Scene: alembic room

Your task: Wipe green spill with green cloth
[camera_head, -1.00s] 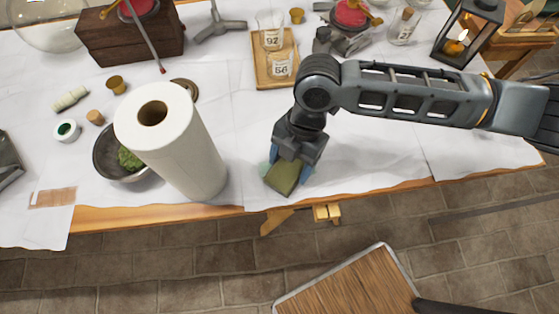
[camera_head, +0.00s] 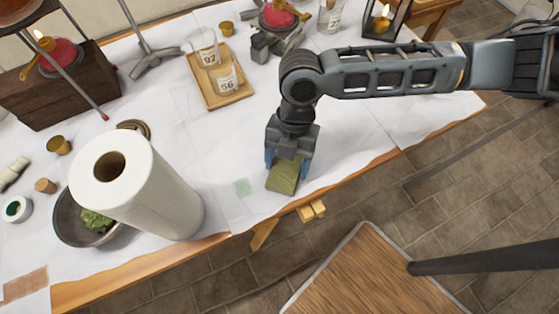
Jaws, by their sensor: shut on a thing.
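My gripper (camera_head: 287,168) is shut on the green cloth (camera_head: 283,178), a small olive-green folded piece, near the front edge of the white-covered table (camera_head: 350,135). The cloth is at or just above the table surface; I cannot tell if it touches. No part of the spill is hidden by my gripper.
A paper towel roll (camera_head: 155,190) stands left of the spill, beside a dark bowl (camera_head: 72,222) with green stuff. A wooden tray (camera_head: 212,92) with glass beakers lies behind. A wooden-topped stool (camera_head: 365,275) stands in front. The cover right of the gripper is clear.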

